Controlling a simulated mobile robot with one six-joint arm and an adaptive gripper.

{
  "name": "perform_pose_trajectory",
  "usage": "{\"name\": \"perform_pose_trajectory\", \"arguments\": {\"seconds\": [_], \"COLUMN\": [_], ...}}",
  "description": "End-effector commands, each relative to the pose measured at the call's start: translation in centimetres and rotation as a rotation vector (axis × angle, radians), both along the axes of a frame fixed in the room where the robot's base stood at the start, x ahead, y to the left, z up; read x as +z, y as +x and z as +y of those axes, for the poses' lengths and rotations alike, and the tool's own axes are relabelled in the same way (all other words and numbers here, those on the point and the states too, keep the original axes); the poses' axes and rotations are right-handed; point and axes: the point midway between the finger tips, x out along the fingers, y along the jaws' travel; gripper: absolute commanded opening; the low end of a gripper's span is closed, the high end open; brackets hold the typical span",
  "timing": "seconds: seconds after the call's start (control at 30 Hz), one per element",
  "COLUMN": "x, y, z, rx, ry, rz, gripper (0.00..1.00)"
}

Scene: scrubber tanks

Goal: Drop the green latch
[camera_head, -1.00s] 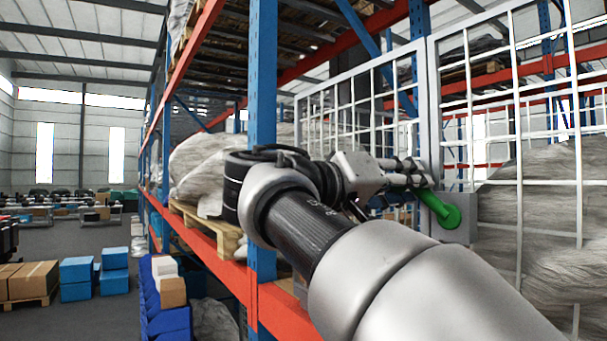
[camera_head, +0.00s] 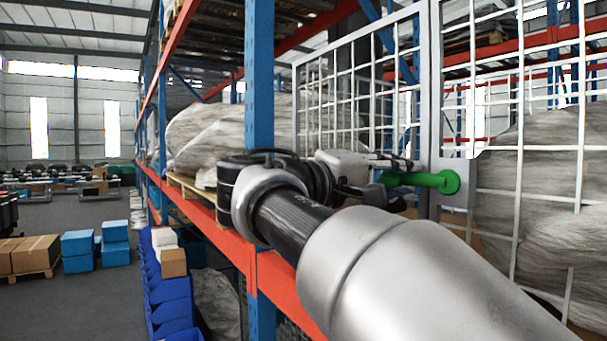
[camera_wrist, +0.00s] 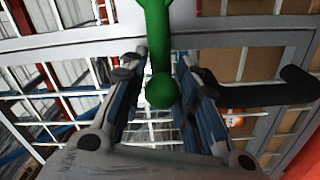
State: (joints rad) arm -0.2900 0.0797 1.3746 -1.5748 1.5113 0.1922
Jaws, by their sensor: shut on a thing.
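The green latch (camera_head: 425,180) is a rod with a round end, lying about level in the head view in front of a grey plate (camera_head: 465,188) on the white mesh gate (camera_head: 433,110). My gripper (camera_head: 398,178) is shut on the latch, its fingers above and below the rod. In the wrist view the green latch (camera_wrist: 158,55) runs between the two fingers of my gripper (camera_wrist: 160,68), with its rounded end towards the palm. The part of the latch behind my gripper is hidden in the head view.
The mesh gate's bars stand close behind my gripper. A blue rack post (camera_head: 259,90) and an orange beam (camera_head: 235,248) are left of and under my arm. Wrapped goods (camera_head: 545,190) are behind the mesh. Open floor (camera_head: 75,215) lies to the left.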

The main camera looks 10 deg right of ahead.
Motion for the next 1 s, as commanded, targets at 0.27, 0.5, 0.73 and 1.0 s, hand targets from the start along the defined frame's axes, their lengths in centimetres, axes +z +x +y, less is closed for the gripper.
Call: {"name": "perform_pose_trajectory", "arguments": {"seconds": [0.27, 0.5, 0.73, 1.0], "x": [-0.94, -0.93, -0.75, -0.54], "y": [0.06, 0.05, 0.00, 0.00], "z": [-0.01, -0.01, -0.04, -0.03], "rx": [-0.006, -0.006, -0.005, -0.002], "ry": [0.011, 0.012, 0.012, 0.009], "rz": [0.020, 0.019, 0.017, 0.015], "gripper": [0.00, 0.33, 0.44, 0.44]}}
